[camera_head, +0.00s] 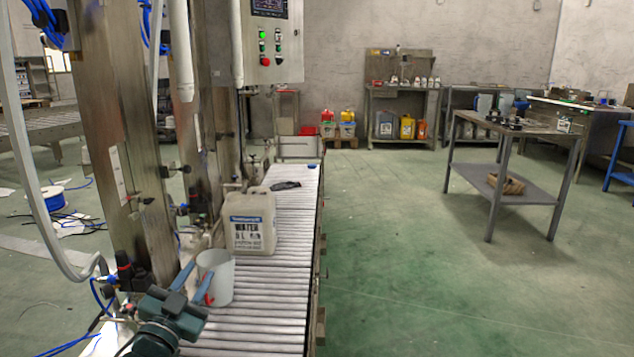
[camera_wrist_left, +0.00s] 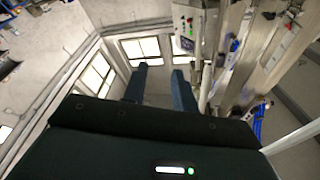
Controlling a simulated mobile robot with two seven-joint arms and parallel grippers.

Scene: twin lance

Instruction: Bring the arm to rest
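My left gripper (camera_head: 199,272) shows at the lower left of the head view, above the near end of the roller conveyor. Its two blue fingers stand apart. In the left wrist view the fingers (camera_wrist_left: 160,82) are also apart, with only the far wall and windows showing between them. A white pitcher (camera_head: 218,288) stands on the conveyor, partly hidden behind the fingers; I cannot tell from the head view whether they touch it. My right gripper is not in view.
The roller conveyor (camera_head: 283,305) carries a whitish water canister (camera_head: 250,222) and a dark item (camera_head: 286,185) beyond it. Steel columns (camera_head: 115,120) and hoses stand close at the left. A control box (camera_head: 273,40) hangs above. Green floor is open at right, before a table (camera_head: 520,133).

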